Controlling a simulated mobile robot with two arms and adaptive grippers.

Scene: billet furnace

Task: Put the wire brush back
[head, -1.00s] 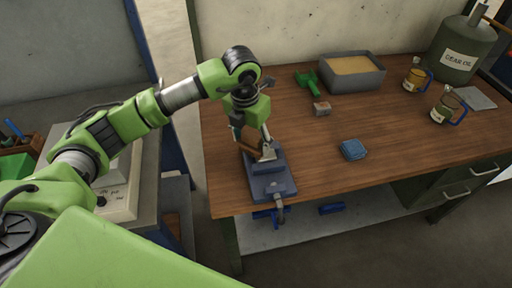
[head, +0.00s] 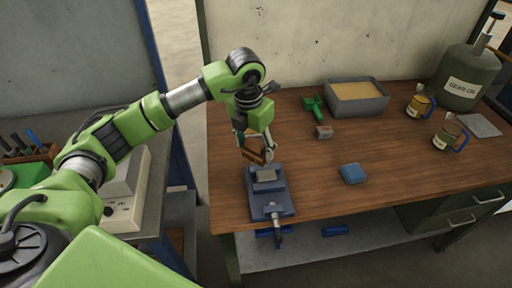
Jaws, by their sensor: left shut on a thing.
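My left gripper (head: 254,143) is shut on a brown, wooden-looking piece, which I take to be the wire brush (head: 252,154). It holds the brush tilted, just above and behind the blue-grey vise (head: 283,205) at the table's left front edge. The fingers partly cover the brush, and its bristles cannot be made out. A grey metal block (head: 266,175) sits at the top of the vise, below the brush. My right gripper is not in view.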

